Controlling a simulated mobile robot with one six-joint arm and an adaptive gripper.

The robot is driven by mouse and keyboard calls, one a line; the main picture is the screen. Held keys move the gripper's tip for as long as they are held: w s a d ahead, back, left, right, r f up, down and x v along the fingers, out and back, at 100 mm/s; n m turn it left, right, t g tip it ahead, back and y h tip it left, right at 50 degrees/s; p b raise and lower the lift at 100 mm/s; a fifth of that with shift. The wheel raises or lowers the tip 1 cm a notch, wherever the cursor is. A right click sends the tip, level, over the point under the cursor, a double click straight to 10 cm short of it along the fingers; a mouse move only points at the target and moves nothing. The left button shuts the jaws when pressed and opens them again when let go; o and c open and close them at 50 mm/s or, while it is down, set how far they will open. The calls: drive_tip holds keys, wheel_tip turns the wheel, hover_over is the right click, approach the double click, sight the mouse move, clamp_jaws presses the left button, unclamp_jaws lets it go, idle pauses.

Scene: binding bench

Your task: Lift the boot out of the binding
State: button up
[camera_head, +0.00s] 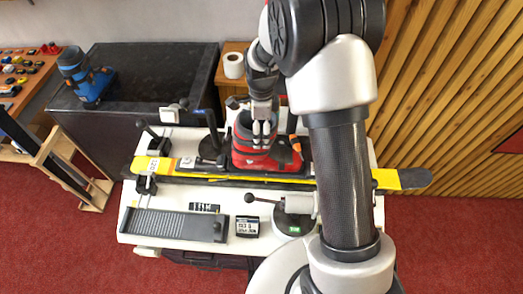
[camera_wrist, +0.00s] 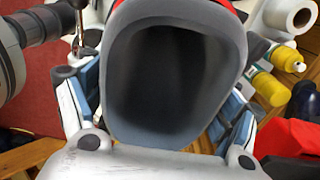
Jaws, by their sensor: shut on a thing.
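The red boot (camera_head: 258,160) with a dark cuff stands upright over the yellow ski (camera_head: 385,178), at the binding on the bench. The ski lies across the bench. My gripper (camera_head: 263,134) comes down from above and is shut on the boot's cuff. In the wrist view the boot's open grey cuff (camera_wrist: 232,45) fills the middle, with my fingers on both sides of it. The boot's sole and most of the binding are hidden, so I cannot tell whether the sole touches the binding.
The white bench (camera_head: 180,250) has clamps, a grey ribbed tray (camera_head: 172,226) and a small dark box (camera_head: 247,226) in front. A black cabinet (camera_head: 140,120) behind bears another boot, blue and dark (camera_head: 88,78). A paper roll (camera_head: 234,66) and yellow bottles (camera_wrist: 268,88) stand behind. Wooden slats rise right.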

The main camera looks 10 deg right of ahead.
drive_tip(key=c, duration=0.6)
drive_tip(key=shift+w+r, duration=0.1)
drive_tip(key=shift+c, duration=0.2)
drive_tip(key=shift+r, duration=0.15)
